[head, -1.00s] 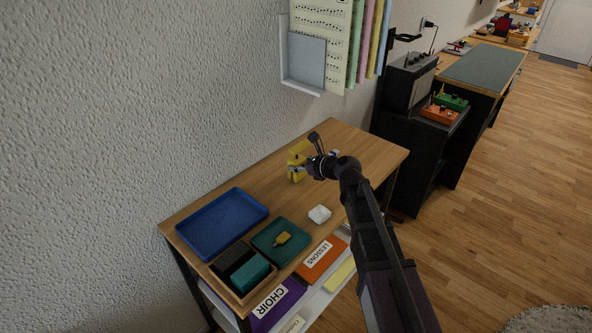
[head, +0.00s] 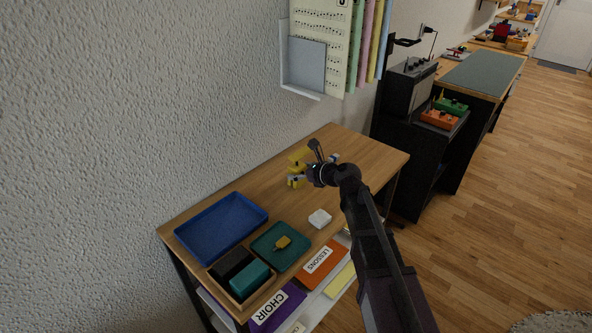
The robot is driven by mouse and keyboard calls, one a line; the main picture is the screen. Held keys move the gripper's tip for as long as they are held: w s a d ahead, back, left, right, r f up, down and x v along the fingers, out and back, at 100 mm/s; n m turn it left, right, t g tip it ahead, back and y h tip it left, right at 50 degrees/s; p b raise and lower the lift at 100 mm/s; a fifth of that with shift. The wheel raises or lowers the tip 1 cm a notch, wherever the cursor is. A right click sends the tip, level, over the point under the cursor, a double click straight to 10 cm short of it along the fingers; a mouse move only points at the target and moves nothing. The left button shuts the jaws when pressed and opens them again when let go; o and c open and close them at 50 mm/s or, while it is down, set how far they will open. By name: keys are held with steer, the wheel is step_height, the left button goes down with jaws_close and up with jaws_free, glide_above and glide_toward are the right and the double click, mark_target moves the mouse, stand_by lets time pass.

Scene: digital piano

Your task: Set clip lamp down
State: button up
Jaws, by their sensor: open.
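The clip lamp appears to be the yellow item (head: 295,181) standing on the wooden table top, toward its back and middle. My gripper (head: 298,177) is right at it, coming from the right, with its fingers open around or beside the yellow body; I cannot tell which. My wrist hides part of the lamp's right side. Whether the fingers touch the lamp is too small to tell.
A wall rack (head: 306,62) hangs above. The table's back right is clear.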

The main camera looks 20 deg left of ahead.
steer(key=shift+r, duration=0.15)
steer(key=shift+s+d+r, duration=0.1)
steer(key=shift+r, duration=0.05)
steer(key=p+v, duration=0.5)
steer(key=v, duration=0.6)
steer(key=shift+s+d, duration=0.15)
steer(key=shift+d, duration=0.15)
stand_by(0.5)
steer(key=s+d+f+n+g+h, duration=0.1)
steer(key=s+d+f+n+h, duration=0.2)
steer(key=d+n, duration=0.4)
steer(key=s+d+f+n+g+h, duration=0.2)
steer(key=s+d+f+n+h, duration=0.2)
steer(key=d+n, duration=0.4)
steer(key=s+d+f+n+g+h, duration=0.2)
steer(key=s+d+f+n+h, duration=0.2)
steer(key=d, duration=1.3)
steer(key=s+n+h, duration=0.1)
steer(key=s+n, duration=0.1)
steer(key=n, duration=0.1)
steer(key=shift+d+f, duration=0.15)
steer(key=shift+d, duration=0.05)
